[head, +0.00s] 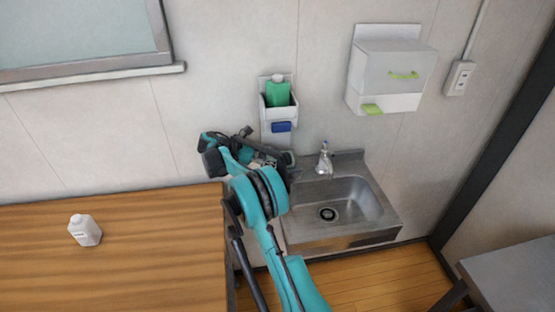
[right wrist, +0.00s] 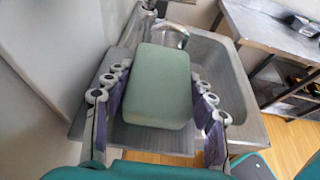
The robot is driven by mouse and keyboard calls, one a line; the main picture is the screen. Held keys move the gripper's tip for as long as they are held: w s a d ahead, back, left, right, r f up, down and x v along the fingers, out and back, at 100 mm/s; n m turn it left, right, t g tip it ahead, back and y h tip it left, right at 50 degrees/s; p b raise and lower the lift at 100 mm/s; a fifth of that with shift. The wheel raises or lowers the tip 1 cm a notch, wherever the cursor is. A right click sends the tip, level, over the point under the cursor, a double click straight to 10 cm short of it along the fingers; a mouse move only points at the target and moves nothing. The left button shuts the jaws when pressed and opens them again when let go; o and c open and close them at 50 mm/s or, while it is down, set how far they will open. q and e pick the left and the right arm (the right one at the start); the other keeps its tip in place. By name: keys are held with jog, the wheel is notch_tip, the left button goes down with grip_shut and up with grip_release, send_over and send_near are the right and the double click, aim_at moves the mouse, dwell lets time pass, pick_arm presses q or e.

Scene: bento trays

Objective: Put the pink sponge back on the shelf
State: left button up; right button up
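No pink sponge shows in either view. A pale grey-green, sponge-like block (right wrist: 158,88) fills the middle of the right wrist view. My right gripper (right wrist: 160,92) has its purple-padded fingers along both sides of this block, seemingly pressed on it. Behind the block is the left end of the sink. In the head view my right gripper (head: 270,158) is at the sink's left edge, partly hidden by its own arm, and I cannot make out the block there. The small white wall shelf (head: 263,116) holds a green bottle (head: 278,94). My left gripper is not in view.
The steel sink (head: 352,190) has a clear bottle (head: 324,160) at its back edge. A blue block (head: 281,127) is on the wall shelf's lower front. A white dispenser (head: 384,68) hangs at right. A wooden table (head: 140,255) with a white bottle (head: 84,230) stands left.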

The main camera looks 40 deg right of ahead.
jog(key=o, duration=0.3)
